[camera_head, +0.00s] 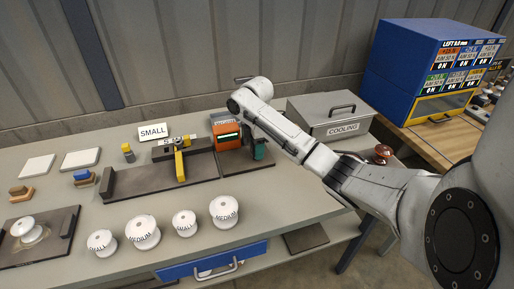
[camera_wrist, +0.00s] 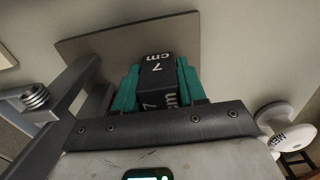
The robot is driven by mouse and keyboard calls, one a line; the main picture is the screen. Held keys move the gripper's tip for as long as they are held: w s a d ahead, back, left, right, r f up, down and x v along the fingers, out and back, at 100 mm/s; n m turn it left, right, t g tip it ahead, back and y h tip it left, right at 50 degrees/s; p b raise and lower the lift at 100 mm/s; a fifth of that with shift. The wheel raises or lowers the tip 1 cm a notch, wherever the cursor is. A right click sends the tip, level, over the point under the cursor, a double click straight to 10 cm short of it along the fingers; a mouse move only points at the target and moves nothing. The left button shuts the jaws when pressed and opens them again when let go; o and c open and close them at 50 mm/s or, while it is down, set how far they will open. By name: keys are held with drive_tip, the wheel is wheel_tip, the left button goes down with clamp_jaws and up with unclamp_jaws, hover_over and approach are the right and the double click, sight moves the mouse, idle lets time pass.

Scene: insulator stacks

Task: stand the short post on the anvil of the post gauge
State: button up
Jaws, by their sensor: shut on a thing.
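My gripper (camera_wrist: 157,85) has teal pads shut on a black post marked "7 cm" (camera_wrist: 157,72). In the head view, my gripper (camera_head: 259,149) is low at the right side of an orange box with a green display (camera_head: 227,135). The orange box stands at the back of a dark plate (camera_head: 236,167) and looks like the post gauge. The held post is mostly hidden by the pads in the head view. A brownish plate (camera_wrist: 85,48) lies beyond the post in the wrist view. I cannot tell whether the post touches it, and no anvil is clearly seen.
A dark fixture with a yellow arm (camera_head: 180,162) stands left of the orange box. Several white insulators (camera_head: 142,231) line the front. A grey "COOLING" box (camera_head: 331,118) is behind my arm at the right.

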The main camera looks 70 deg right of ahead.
drive_tip(key=shift+f, duration=0.15)
drive_tip(key=o, duration=1.2)
wheel_tip(320, 180, up, 12)
drive_tip(key=p, duration=0.2)
drive_tip(key=shift+r+p, duration=0.2)
drive_tip(key=shift+p, duration=0.2)
